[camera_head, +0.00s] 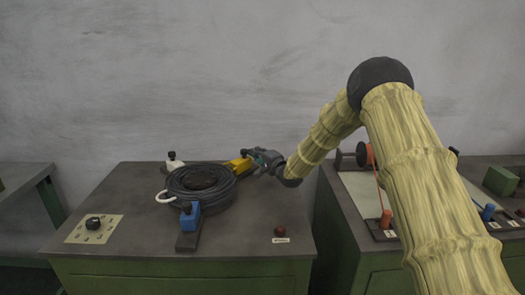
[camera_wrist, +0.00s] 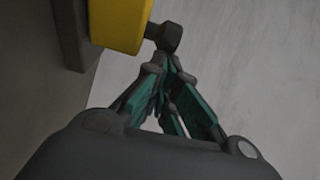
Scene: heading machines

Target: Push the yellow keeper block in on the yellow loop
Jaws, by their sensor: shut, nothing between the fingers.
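The yellow keeper block (camera_head: 240,165) sits at the right edge of the dark coiled loop (camera_head: 200,183) on the bench. In the wrist view the yellow block (camera_wrist: 118,22) is at the top, with a dark knob on its right end. My gripper (camera_head: 252,158) reaches in from the right, beside the block's outer end. In the wrist view my gripper's fingertips (camera_wrist: 170,58) are together and empty, close below the dark knob. I cannot tell whether they touch it. My gripper partly hides the block's right end in the head view.
A blue block (camera_head: 190,217) stands at the loop's front and a white-and-black piece (camera_head: 174,162) behind it. A dial plate (camera_head: 94,228) is at left, a red button (camera_head: 280,231) at front right. A second bench (camera_head: 360,250) stands to the right.

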